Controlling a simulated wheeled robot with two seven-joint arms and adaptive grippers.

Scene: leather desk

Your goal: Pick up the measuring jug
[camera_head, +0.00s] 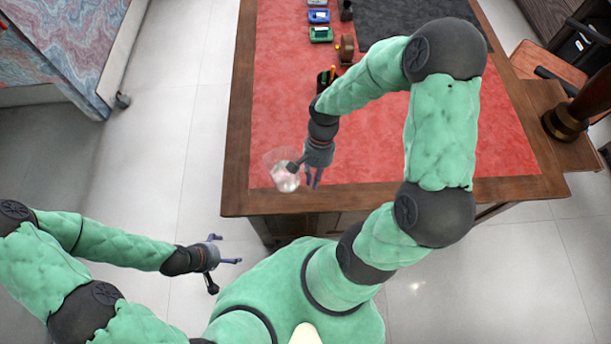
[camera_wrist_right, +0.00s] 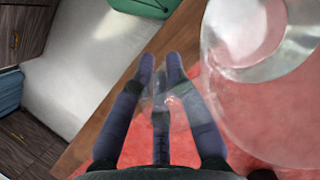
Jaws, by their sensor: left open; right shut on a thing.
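The measuring jug (camera_head: 284,176) is clear and see-through, near the front left corner of the desk's red top. My right gripper (camera_head: 305,178) is at its right side. In the right wrist view the jug (camera_wrist_right: 258,85) fills the right side, and the fingers (camera_wrist_right: 160,72) are shut around a clear part of it that looks like the handle. Whether the jug's base touches the desk is hard to tell. My left gripper (camera_head: 229,260) is open and empty, off the desk's front left side, away from the jug.
The desk's wooden rim (camera_head: 236,150) runs close to the jug. A dark pen holder (camera_head: 326,78), a brown object (camera_head: 347,48) and several small coloured boxes, including a green one (camera_head: 321,35), stand farther back. The red surface left of them is clear.

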